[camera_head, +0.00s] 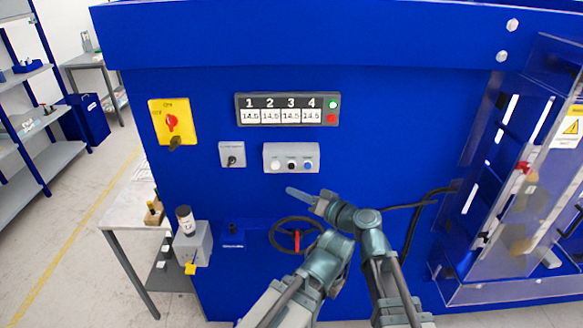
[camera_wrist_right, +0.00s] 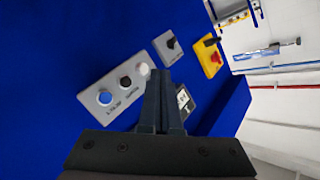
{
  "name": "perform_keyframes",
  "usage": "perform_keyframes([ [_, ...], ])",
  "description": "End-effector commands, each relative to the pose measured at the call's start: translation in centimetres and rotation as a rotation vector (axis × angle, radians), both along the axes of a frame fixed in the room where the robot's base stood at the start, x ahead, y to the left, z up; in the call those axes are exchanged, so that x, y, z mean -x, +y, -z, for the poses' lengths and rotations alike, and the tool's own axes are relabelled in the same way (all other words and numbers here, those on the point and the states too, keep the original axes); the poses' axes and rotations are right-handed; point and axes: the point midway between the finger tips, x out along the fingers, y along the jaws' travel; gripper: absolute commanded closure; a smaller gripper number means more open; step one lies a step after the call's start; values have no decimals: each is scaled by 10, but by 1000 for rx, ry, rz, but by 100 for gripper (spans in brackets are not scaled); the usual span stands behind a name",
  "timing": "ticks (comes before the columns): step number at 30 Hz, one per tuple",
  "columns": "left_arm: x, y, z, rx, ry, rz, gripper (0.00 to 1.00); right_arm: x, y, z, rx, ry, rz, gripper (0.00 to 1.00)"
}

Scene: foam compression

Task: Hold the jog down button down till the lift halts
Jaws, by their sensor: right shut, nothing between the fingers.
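A grey button box (camera_head: 291,158) on the blue machine front carries a white button (camera_head: 276,166), a black button (camera_head: 291,165) and a blue button (camera_head: 307,165). In the right wrist view the same white button (camera_wrist_right: 143,69), black button (camera_wrist_right: 125,82) and blue button (camera_wrist_right: 104,97) show; their labels are too small to read. My right gripper (camera_head: 290,190) is shut and empty, its tips below the box in the head view. In the wrist view its tips (camera_wrist_right: 157,74) appear close beside the white button; contact cannot be told. My left gripper is not in view.
A display (camera_head: 287,110) shows several 14.5 readings, with a green and a red light. A yellow panel with a red switch (camera_head: 172,123), a small grey switch box (camera_head: 232,154), a black handwheel (camera_head: 296,235) and a clear guarded bay (camera_head: 520,190) surround the box.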

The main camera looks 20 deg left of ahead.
Motion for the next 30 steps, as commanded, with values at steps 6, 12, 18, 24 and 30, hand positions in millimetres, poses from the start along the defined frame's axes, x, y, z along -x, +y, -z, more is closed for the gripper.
perform_keyframes([
  [6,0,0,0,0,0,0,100,0,0,0,1,0,-1,100],
  [12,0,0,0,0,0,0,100,-3,1,0,1,1,-1,100],
  [18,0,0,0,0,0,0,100,-16,5,0,1,1,-1,100],
  [24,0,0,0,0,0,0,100,-39,11,0,2,1,-2,100],
  [30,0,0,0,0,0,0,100,-66,19,0,2,1,-2,100],
])
